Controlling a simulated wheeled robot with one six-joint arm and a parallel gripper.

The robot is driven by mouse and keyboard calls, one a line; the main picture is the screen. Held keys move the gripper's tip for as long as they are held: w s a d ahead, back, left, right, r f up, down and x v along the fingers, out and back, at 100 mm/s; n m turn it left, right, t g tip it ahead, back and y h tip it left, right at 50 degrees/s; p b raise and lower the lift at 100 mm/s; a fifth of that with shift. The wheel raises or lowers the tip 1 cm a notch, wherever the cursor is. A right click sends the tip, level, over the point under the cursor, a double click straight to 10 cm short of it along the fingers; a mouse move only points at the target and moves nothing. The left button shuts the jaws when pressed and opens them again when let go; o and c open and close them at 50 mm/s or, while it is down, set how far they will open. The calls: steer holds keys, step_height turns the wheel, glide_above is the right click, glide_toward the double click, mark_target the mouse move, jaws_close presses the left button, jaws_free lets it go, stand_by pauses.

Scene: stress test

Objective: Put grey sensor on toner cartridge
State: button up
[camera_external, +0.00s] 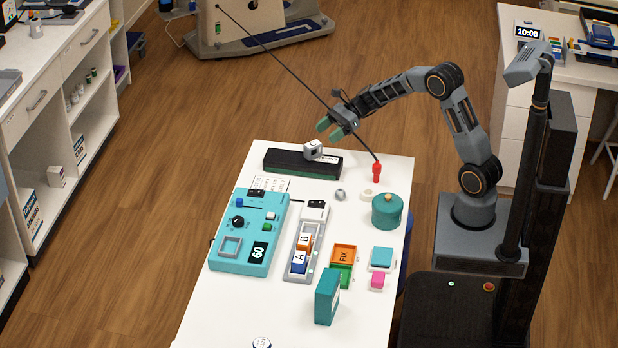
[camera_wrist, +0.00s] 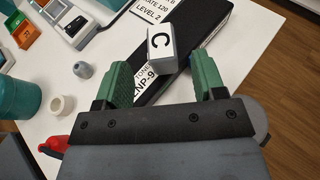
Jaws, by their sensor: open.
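The grey sensor (camera_external: 313,150), a small grey block with a white face marked C, sits on top of the black toner cartridge (camera_external: 275,161) near its right end. In the wrist view the grey sensor (camera_wrist: 162,48) lies just beyond and between my fingertips, over the toner cartridge (camera_wrist: 205,25) with its white labels. My gripper (camera_external: 329,130) has green fingers and is above and behind the sensor, apart from it. In the wrist view my gripper (camera_wrist: 163,68) is open with nothing between its fingers.
A teal device (camera_external: 230,262) and a grey tray (camera_external: 290,278) with blocks A and B are farther forward. The white table's (camera_external: 225,320) front left is clear.

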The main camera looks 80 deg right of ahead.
steer(key=v, duration=0.5)
steer(key=s+a+n+g+h, duration=0.3)
steer(key=s+a+n+g, duration=0.4)
steer(key=s+a+n, duration=0.55)
steer(key=s+a+n+h, duration=0.3)
steer(key=s+n+h, duration=0.3)
steer(key=n, duration=0.8)
steer(key=s, duration=0.3)
steer(key=shift+s+a+f+h, duration=0.25)
steer(key=shift+f+h, duration=0.05)
steer(key=shift+f, duration=0.05)
steer(key=shift+n, duration=0.25)
